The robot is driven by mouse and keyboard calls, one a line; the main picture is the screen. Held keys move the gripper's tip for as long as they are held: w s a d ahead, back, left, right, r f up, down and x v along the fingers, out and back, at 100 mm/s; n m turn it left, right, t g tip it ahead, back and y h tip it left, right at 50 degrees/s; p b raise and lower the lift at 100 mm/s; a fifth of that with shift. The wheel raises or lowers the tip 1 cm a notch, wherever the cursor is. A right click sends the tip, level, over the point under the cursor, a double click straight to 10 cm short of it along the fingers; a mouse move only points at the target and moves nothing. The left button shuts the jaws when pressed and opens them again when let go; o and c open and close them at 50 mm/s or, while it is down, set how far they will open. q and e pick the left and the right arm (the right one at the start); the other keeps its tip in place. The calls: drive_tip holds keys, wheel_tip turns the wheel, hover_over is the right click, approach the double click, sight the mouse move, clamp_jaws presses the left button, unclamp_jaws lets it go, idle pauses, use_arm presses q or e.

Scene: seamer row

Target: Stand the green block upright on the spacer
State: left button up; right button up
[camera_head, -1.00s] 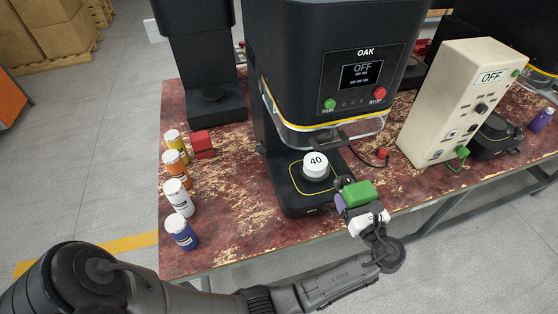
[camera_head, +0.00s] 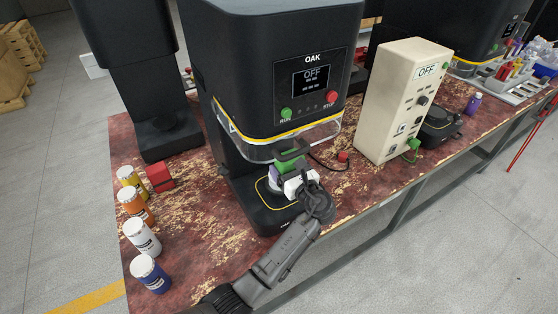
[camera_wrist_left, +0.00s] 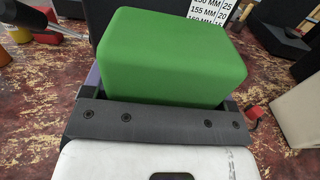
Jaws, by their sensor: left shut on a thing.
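The green block (camera_head: 288,163) is held in my left gripper (camera_head: 286,172), just in front of the OAK machine and over its base. In the left wrist view the green block (camera_wrist_left: 178,58) fills the middle, with its long side running across the jaws. The spacer (camera_head: 273,184) is a white round puck on the machine's base pad. My gripper hides most of it, and only its left edge shows. I cannot tell whether the block touches the spacer. My right gripper is not in view.
The OAK machine (camera_head: 270,50), reading OFF, has a clear guard (camera_head: 245,148) close above the block. A beige control box (camera_head: 400,100) stands to the right. Several small bottles (camera_head: 142,236) and a red block (camera_head: 159,177) are on the left of the worn red table (camera_head: 195,245).

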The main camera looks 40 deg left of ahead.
use_arm(q)
drive_tip(key=shift+b+x, duration=0.55)
drive_tip(key=shift+x, duration=1.85)
drive_tip(key=shift+a+f+b, duration=0.15)
drive_tip(key=shift+f+b, duration=0.15)
drive_tip(key=shift+f, duration=0.1)
drive_tip(key=o, duration=0.9)
